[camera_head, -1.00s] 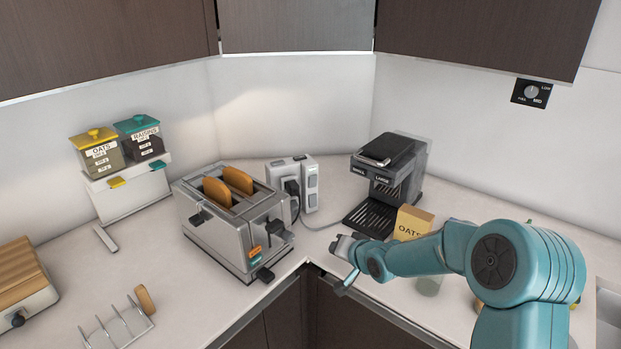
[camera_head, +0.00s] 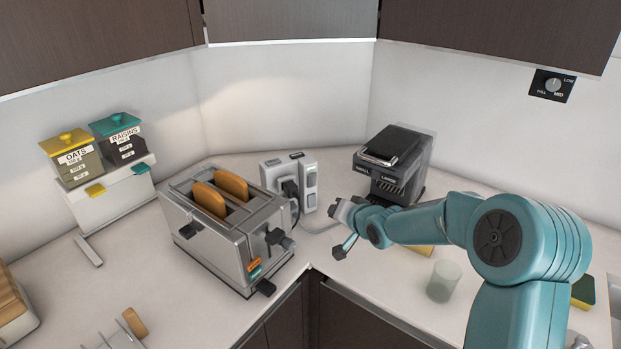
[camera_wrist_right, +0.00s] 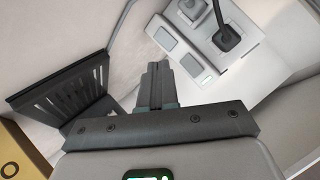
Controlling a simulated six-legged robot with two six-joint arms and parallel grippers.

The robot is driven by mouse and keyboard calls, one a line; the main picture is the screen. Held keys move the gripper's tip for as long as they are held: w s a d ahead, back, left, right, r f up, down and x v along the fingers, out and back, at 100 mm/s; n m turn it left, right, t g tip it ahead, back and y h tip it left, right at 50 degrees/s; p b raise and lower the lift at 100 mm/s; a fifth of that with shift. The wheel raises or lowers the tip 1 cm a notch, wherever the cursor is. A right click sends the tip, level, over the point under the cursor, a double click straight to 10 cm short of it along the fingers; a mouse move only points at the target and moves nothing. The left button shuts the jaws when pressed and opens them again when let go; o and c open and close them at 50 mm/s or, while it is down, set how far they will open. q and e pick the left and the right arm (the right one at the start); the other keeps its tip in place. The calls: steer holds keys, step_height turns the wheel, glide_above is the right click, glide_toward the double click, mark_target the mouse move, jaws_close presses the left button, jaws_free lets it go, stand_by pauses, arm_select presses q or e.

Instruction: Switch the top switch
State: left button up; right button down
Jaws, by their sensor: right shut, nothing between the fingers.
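A white socket block (camera_head: 283,170) stands at the back corner of the counter, with a black plug (camera_head: 289,188) in it. An upper switch (camera_head: 310,181) and a lower switch (camera_head: 311,200) sit on its right side. My right gripper (camera_head: 335,209) is in front of the block, a little to its right, apart from it. In the right wrist view the shut, empty fingers (camera_wrist_right: 156,72) point toward the block; two grey switches (camera_wrist_right: 166,39) show just beyond the tips. I cannot tell there which one is the top. My left gripper is out of view.
A toaster (camera_head: 222,240) with bread stands left of the block. A coffee machine (camera_head: 392,160) is close on the right; its drip tray (camera_wrist_right: 60,95) shows beside my fingers. A cup (camera_head: 444,281) stands near my right arm.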

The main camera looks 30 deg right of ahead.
steer(key=p, duration=0.6)
glide_toward(312, 181)
steer(key=w+f, duration=0.4)
steer(key=f, duration=0.1)
steer(key=shift+w+d, duration=0.2)
steer(key=shift+w, duration=0.05)
steer(key=shift+s, duration=0.1)
stand_by(0.4)
